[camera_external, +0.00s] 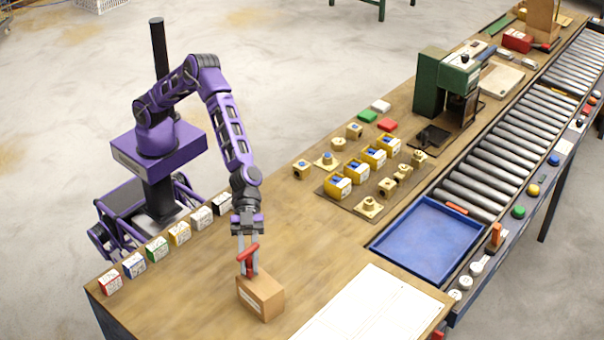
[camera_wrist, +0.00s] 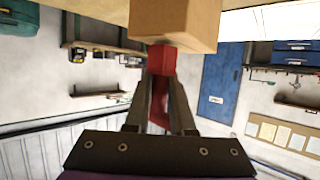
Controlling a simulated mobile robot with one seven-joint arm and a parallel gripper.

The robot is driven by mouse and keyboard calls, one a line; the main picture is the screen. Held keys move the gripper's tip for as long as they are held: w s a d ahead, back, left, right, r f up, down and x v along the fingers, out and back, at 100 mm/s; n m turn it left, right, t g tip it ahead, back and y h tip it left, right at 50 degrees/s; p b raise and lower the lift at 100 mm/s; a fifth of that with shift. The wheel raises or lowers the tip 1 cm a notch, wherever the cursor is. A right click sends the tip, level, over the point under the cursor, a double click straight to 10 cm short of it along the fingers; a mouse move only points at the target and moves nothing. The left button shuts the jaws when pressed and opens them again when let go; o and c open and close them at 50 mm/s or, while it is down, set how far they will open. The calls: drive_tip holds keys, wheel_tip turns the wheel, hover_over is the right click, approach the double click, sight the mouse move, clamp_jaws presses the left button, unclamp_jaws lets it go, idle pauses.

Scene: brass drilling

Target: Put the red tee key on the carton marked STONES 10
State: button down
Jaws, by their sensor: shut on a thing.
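My gripper (camera_external: 248,268) is shut on the red tee key (camera_external: 246,254) above the near end of the wooden bench. A brown carton (camera_external: 266,297) with a pale label on its side stands directly below the key. The label is too small to read. In the wrist view the red key (camera_wrist: 161,62) lies between the fingers of my gripper (camera_wrist: 160,85). Its far end meets the edge of the brown carton (camera_wrist: 175,20) in that picture. I cannot tell whether the key touches the carton's top.
Small boxes with coloured edges (camera_external: 156,249) line the bench's left edge. A white sheet (camera_external: 370,310) lies right of the carton. A blue tray (camera_external: 430,240), brass parts on a board (camera_external: 366,206) and a green press (camera_external: 428,85) stand farther off. Bare bench surrounds the carton's left side.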

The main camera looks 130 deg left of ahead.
idle(0.3)
drive_tip(key=shift+f, duration=0.2)
drive_tip(key=c, duration=0.8)
unclamp_jaws()
drive_tip(key=shift+o, duration=0.2)
drive_tip(key=shift+r, duration=0.1)
drive_tip(key=shift+s+a+r, duration=0.15)
drive_tip(key=shift+a, duration=0.1)
drive_tip(key=p+v, duration=0.1)
drive_tip(key=v, duration=1)
drive_tip(key=shift+s, duration=0.2)
drive_tip(key=shift+a+r, duration=0.1)
